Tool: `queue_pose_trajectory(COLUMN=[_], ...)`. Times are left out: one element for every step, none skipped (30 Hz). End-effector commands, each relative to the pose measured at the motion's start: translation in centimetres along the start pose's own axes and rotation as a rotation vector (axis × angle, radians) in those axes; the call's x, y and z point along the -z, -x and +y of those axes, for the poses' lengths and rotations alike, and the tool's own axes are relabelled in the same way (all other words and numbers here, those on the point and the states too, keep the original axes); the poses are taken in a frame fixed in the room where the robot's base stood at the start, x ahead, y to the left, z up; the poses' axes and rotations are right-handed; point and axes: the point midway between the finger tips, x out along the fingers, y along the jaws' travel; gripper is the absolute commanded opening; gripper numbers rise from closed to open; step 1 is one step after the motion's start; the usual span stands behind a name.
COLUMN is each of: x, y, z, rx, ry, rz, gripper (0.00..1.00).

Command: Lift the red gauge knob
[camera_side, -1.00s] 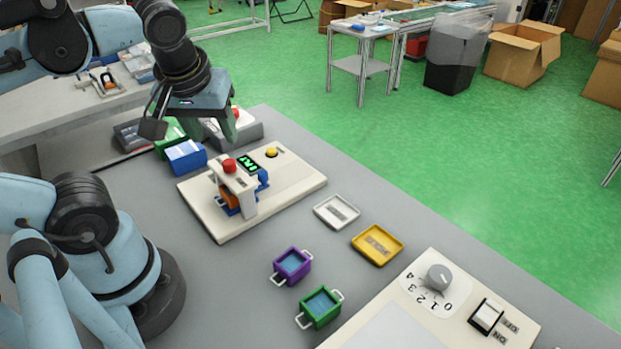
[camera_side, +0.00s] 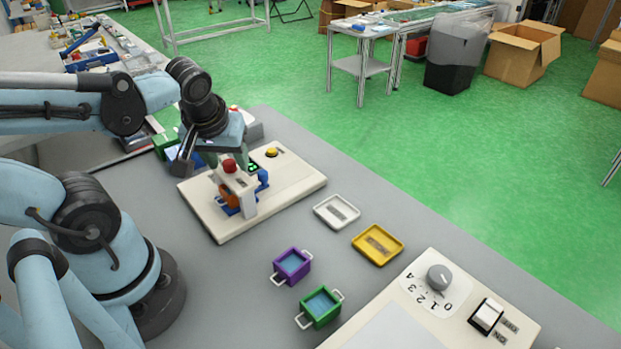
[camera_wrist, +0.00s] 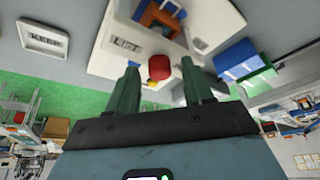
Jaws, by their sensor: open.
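The red knob (camera_side: 229,166) sits on top of a small cream stand on the cream board (camera_side: 293,184). My gripper (camera_side: 230,158) is just behind and above it in the side view, pointing down. In the wrist view the knob (camera_wrist: 159,67) appears in the gap between the two green fingers of my gripper (camera_wrist: 160,68), with space on both sides. The fingers are open and hold nothing. I cannot tell how far above the knob the fingertips are. An orange and blue part (camera_side: 230,198) sits inside the stand, below the knob.
A yellow button (camera_side: 271,152) is on the same board. A white tray (camera_side: 337,211), yellow tray (camera_side: 377,244), purple bin (camera_side: 292,266) and green bin (camera_side: 320,307) lie to the right. Blue and green boxes (camera_wrist: 240,60) stand close to the board. The table front is partly clear.

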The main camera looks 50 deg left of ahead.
Motion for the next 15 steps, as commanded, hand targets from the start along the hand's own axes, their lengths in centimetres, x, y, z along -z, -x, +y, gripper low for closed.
queue_pose_trajectory(x=[0.01, 0.00, 0.00, 0.00, 0.00, 0.00, 0.00, 0.00, 0.00, 0.00, 0.00, 0.00, 0.00, -0.01, -0.01], y=[-0.06, -0.07, -0.08, -0.08, -0.08, -0.08, -0.07, -0.07, -0.07, -0.07, -0.07, -0.06, -0.06, -0.06, -0.06], z=[0.00, -0.01, -0.01, -0.01, -0.01, -0.01, -0.01, -0.01, -0.01, -0.01, -0.01, -0.01, -0.01, -0.01, -0.01], rx=[0.000, 0.000, 0.000, 0.000, 0.000, 0.000, 0.000, 0.000, 0.000, 0.000, 0.000, 0.000, 0.000, 0.000, 0.000], ry=[0.000, 0.000, 0.000, 0.000, 0.000, 0.000, 0.000, 0.000, 0.000, 0.000, 0.000, 0.000, 0.000, 0.000, 0.000], rz=[0.000, 0.000, 0.000, 0.000, 0.000, 0.000, 0.000, 0.000, 0.000, 0.000, 0.000, 0.000, 0.000, 0.000, 0.000], gripper=[0.51, 0.51, 0.51, 0.51, 0.51, 0.51, 0.51, 0.51, 0.45, 0.40, 0.36, 0.30, 0.25, 0.20, 0.14])
